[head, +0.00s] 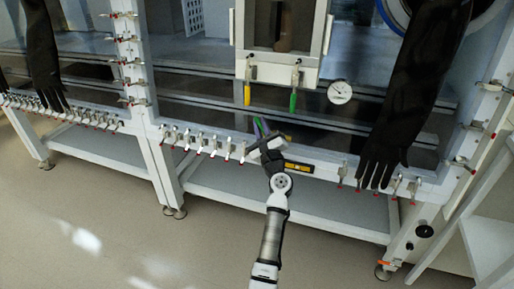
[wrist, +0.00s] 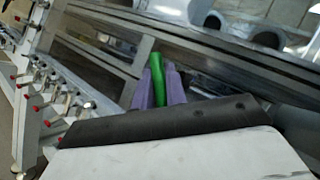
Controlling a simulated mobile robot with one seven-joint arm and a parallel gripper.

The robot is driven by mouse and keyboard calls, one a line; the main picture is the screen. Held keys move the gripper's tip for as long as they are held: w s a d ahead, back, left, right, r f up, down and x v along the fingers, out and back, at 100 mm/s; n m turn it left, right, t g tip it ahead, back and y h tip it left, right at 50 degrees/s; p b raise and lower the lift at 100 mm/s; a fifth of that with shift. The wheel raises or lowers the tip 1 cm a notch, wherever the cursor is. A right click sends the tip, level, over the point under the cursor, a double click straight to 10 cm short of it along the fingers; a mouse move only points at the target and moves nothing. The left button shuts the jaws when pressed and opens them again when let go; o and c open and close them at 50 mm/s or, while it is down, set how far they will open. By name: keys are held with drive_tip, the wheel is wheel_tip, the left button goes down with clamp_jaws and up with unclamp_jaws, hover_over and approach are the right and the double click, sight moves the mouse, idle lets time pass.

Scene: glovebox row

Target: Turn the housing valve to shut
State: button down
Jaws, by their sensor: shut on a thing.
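My gripper (head: 260,128) is at the front frame of the glovebox, below the white-framed housing. Its purple fingers are shut on a green lever (wrist: 157,78), which stands up between them in the wrist view. In the head view only a little green shows at the fingers, and the lever's base is hidden. Two more levers hang under the housing, a yellow one (head: 247,94) at left and a green one (head: 293,101) at right, both pointing down. I cannot tell which lever is the housing valve.
A round gauge (head: 340,92) is right of the hanging levers. Black gloves hang at the right (head: 408,95) and left (head: 42,55). Several red-tipped clamps (head: 205,142) line the frame. A yellow-and-black bar (head: 299,166) is just right of my gripper. The floor at left (head: 75,215) is clear.

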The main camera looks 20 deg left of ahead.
drive_tip(key=d+m+t+h+b, duration=0.1)
drive_tip(key=m+t+h+b, duration=0.1)
drive_tip(key=m+b, duration=0.1)
drive_tip(key=m+t+h+b, duration=0.2)
drive_tip(key=m+b, duration=0.1)
drive_tip(key=d+m+t+h+b, duration=0.1)
drive_tip(key=m+b, duration=0.2)
drive_tip(key=b, duration=0.1)
drive_tip(key=shift+d+r+m+t+h, duration=0.2)
drive_tip(key=shift+d+m+t+h, duration=0.1)
drive_tip(key=shift+t+h, duration=0.1)
drive_tip(key=m+h+b, duration=0.1)
drive_tip(key=m+h, duration=0.1)
drive_tip(key=d+m+t+h+b, duration=0.1)
drive_tip(key=shift+r+m+b, duration=0.3)
drive_tip(key=shift+b, duration=0.05)
drive_tip(key=c, duration=1.4)
unclamp_jaws()
drive_tip(key=shift+r, duration=0.1)
drive_tip(key=shift+c, duration=0.2)
